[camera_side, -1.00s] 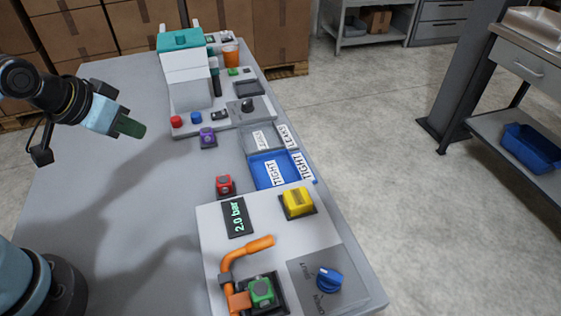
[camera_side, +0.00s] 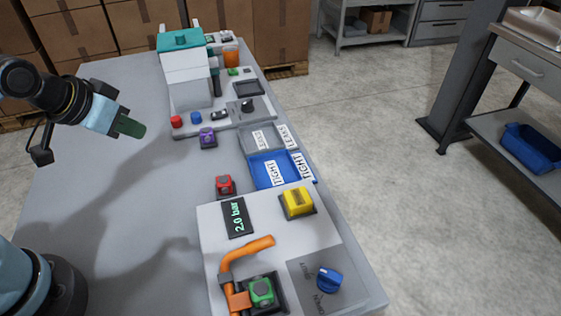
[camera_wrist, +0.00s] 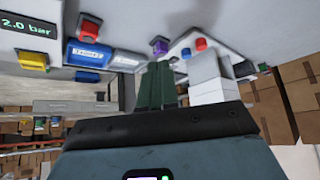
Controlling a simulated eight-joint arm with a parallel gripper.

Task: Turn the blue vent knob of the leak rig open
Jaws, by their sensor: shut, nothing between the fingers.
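The blue vent knob (camera_side: 329,279) sits on a grey panel at the front right of the leak rig (camera_side: 215,250) in the side view. Its small lettering is too small to read with certainty. The rig's display (camera_side: 237,217) reads 2.0 bar. A green block (camera_side: 262,291) sits in the rig by an orange clamp (camera_side: 238,299), and a yellow block (camera_side: 298,202) sits at its back. My gripper (camera_side: 132,127) is shut and empty, above the table at the left, well away from the knob. Its green fingers (camera_wrist: 157,86) show together in the wrist view, where the knob is not seen.
A blue tray (camera_side: 262,181) marked TIGHT and a grey tray (camera_side: 246,143) lie behind the rig. A red block (camera_side: 225,185) and a purple block (camera_side: 208,138) stand nearby. A white dispenser machine (camera_side: 186,82) stands at the back. The table's left side is clear.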

